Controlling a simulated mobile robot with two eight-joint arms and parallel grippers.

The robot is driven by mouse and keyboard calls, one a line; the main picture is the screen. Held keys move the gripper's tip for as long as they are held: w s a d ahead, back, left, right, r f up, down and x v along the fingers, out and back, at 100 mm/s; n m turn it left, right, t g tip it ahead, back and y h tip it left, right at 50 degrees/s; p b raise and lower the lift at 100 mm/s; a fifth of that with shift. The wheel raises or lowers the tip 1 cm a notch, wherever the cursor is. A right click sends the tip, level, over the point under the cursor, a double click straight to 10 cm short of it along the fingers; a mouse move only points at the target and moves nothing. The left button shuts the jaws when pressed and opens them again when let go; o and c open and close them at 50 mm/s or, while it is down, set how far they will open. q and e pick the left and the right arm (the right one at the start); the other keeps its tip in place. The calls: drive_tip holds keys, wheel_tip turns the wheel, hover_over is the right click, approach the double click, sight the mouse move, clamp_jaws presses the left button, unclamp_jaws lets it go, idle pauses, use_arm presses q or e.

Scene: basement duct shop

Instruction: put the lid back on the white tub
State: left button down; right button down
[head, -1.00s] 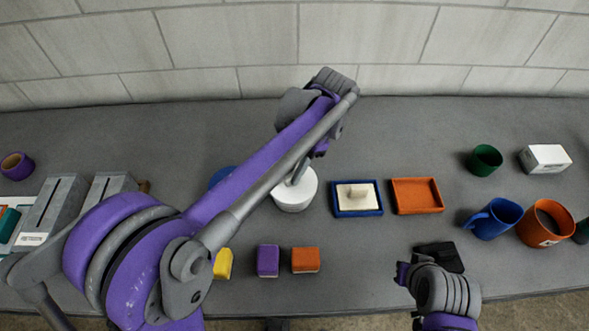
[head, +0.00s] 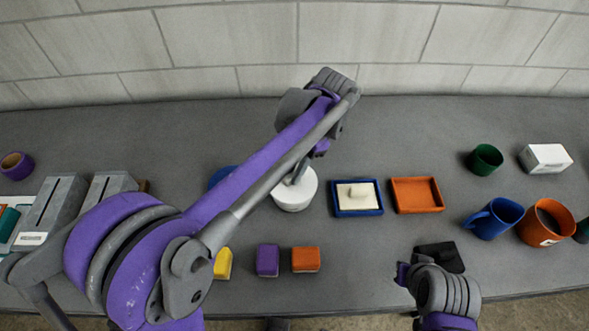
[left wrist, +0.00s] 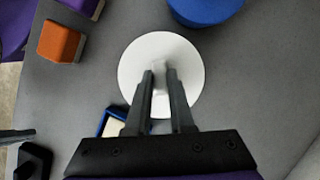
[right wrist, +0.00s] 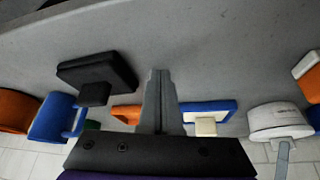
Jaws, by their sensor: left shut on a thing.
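The white tub (head: 294,198) stands on the bench with its round white lid (left wrist: 138,72) over its top. In the right wrist view the tub (right wrist: 275,115) appears the other way up, and I make out no clear gap between it and the lid. My left gripper (head: 296,178) is shut on the lid's upright handle; its two fingers (left wrist: 160,80) sit either side of it in the left wrist view. The arm hides part of the lid in the head view. My right gripper (right wrist: 158,78) is shut and empty near the bench's front edge.
Right of the tub are a blue tray (head: 336,208) holding a cream knobbed piece (head: 352,203) and an orange tray (head: 417,196). Purple (head: 268,261) and orange (head: 305,260) blocks lie in front. A blue round object (left wrist: 205,8) is close by. A black object (head: 445,257) lies beside my right gripper.

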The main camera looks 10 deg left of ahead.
idle(0.4)
use_arm(q)
drive_tip(key=shift+c, duration=1.1)
unclamp_jaws()
drive_tip(key=shift+r, duration=0.15)
use_arm(e)
drive_tip(key=shift+r, duration=0.1)
use_arm(q)
drive_tip(key=shift+r+p, duration=1.75)
drive_tip(key=shift+r, duration=1.6)
use_arm(e)
drive_tip(key=shift+w+r, duration=0.3)
drive_tip(key=shift+r, duration=0.45)
drive_tip(key=shift+w+r, duration=0.3)
drive_tip(key=shift+r, duration=0.5)
drive_tip(key=shift+w+r, duration=0.3)
drive_tip(key=shift+r, duration=0.45)
use_arm(q)
drive_tip(key=shift+c, duration=0.3)
clamp_jaws()
drive_tip(key=shift+f, duration=0.2)
use_arm(e)
drive_tip(key=shift+f, duration=0.15)
